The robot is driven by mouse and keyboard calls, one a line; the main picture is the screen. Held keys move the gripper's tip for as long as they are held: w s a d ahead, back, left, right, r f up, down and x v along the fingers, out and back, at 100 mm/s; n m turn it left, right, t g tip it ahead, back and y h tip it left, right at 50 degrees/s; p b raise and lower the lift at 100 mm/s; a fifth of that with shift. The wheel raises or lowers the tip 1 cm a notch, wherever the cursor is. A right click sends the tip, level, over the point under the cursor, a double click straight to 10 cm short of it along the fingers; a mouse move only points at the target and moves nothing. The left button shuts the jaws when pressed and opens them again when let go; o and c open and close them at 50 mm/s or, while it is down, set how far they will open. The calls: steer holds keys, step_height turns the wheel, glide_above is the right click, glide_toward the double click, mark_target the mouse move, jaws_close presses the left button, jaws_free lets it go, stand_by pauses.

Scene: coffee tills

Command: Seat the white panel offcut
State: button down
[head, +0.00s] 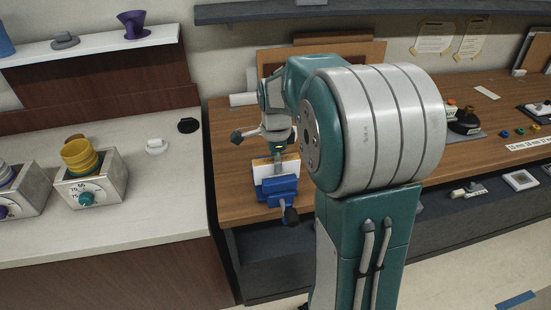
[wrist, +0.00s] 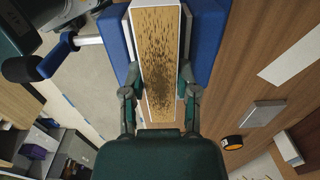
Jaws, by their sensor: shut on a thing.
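The white panel offcut (wrist: 156,45) shows its brown, speckled core edge between white faces in the wrist view. It is between the two blue jaws of a vise (wrist: 205,40). My gripper (wrist: 160,95) is shut on the offcut, one finger against each side. In the head view the offcut (head: 263,170) stands at the blue vise (head: 278,190), with my gripper (head: 278,155) above it. How deep the offcut sits, and whether the vise jaws press on it, I cannot tell.
The vise is at the front left edge of the wooden bench (head: 235,180). Its dark-ended handle (head: 290,216) sticks out in front. A white counter (head: 150,205) with dial machines (head: 90,182) stands left, across a narrow gap. A black-and-orange round object (wrist: 232,142) lies on the bench.

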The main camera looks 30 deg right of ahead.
stand_by(0.3)
steer(key=shift+c, duration=1.5)
jaws_free()
step_height(320, 180, up, 12)
steer(key=shift+a+f, duration=0.1)
